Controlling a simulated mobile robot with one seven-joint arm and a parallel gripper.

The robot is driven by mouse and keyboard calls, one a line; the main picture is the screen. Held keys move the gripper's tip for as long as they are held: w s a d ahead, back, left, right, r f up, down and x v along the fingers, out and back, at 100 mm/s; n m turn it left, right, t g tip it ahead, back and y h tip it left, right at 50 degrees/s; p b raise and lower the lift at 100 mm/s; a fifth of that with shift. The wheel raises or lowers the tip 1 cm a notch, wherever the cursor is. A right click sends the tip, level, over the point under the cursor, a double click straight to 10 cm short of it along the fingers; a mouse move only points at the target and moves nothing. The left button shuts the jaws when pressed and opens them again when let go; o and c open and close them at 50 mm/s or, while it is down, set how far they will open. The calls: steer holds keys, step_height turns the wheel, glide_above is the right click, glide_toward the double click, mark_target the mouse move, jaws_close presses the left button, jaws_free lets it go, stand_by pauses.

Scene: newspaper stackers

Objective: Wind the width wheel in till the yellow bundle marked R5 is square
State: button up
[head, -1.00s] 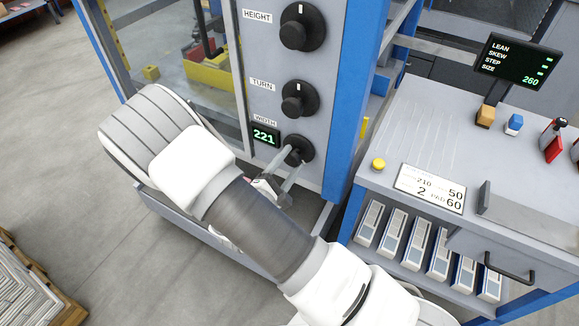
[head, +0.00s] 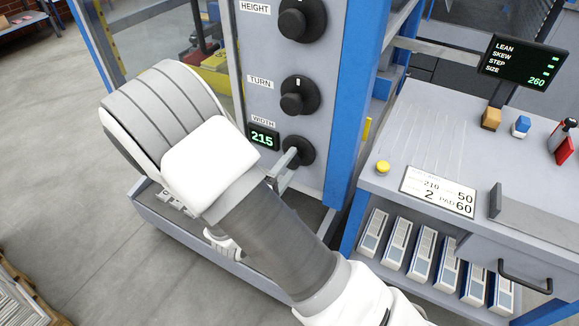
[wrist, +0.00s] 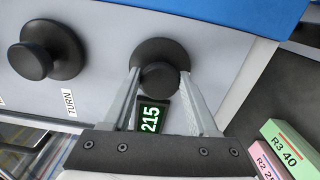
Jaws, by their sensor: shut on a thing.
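The width wheel (head: 299,151) is the lowest of the black knobs on the grey panel. It also shows in the wrist view (wrist: 160,64). My gripper (wrist: 160,77) has one finger on each side of the wheel's raised grip and is shut on it. In the head view my arm partly hides my gripper (head: 291,160). The width display (head: 263,137) reads 215 in green, and the wrist view shows it too (wrist: 149,118). I cannot make out a yellow bundle marked R5 in either view; yellow shapes behind the glass carry no readable mark.
The TURN knob (head: 299,95) and HEIGHT knob (head: 302,19) sit above. A screen (head: 521,62) lists LEAN, SKEW, STEP, and SIZE 260. A card (head: 438,192) shows 210 and 50. A blue post (head: 350,100) stands right of the panel. A green bundle (wrist: 290,148) reads R3 40.

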steer(key=o, duration=1.3)
steer(key=shift+o, duration=0.2)
steer(key=p+v, duration=0.2)
steer(key=v, duration=1.5)
steer(key=shift+s, duration=0.2)
steer(key=shift+a, duration=0.1)
